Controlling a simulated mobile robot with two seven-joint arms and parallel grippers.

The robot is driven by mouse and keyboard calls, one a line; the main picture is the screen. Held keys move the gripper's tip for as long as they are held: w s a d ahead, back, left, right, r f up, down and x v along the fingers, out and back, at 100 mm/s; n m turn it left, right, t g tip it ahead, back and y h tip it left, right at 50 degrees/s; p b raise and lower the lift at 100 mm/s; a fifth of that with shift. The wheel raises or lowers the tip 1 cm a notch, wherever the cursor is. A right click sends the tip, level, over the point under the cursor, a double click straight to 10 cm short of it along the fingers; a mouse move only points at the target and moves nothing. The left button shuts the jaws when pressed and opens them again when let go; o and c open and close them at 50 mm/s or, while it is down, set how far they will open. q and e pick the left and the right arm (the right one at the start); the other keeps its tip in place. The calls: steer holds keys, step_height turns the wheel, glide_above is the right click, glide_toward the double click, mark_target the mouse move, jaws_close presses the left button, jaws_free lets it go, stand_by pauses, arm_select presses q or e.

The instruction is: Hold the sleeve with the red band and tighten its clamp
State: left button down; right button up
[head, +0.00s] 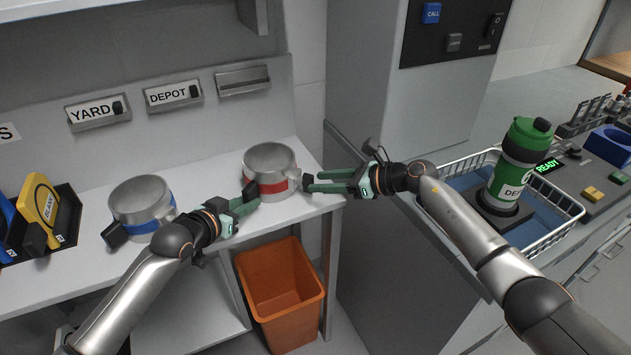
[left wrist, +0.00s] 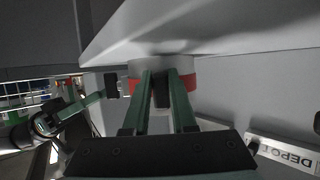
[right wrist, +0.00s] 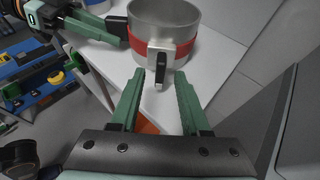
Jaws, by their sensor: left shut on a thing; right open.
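The red-banded sleeve (head: 268,160) is a silver cup-like ring upright on the white shelf, near its right end. My left gripper (head: 248,194) is shut on the sleeve's black handle, which also shows in the right wrist view (right wrist: 114,29). The sleeve's clamp, a metal block with a short dark lever (right wrist: 160,72), faces my right gripper (head: 308,182). That gripper is open, its two fingers pointing at the clamp, with the lever seen between the fingertips in the right wrist view. I cannot tell whether the fingers touch it.
A blue-banded sleeve (head: 141,201) stands to the left on the shelf. An orange bin (head: 281,290) is below the shelf edge. At right, a wire basket (head: 452,228) surrounds a green-and-white canister (head: 511,170). A grey cabinet wall (head: 362,130) rises behind my right gripper.

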mark_target(306, 183)
steer(key=shift+x, duration=1.25)
jaws_close()
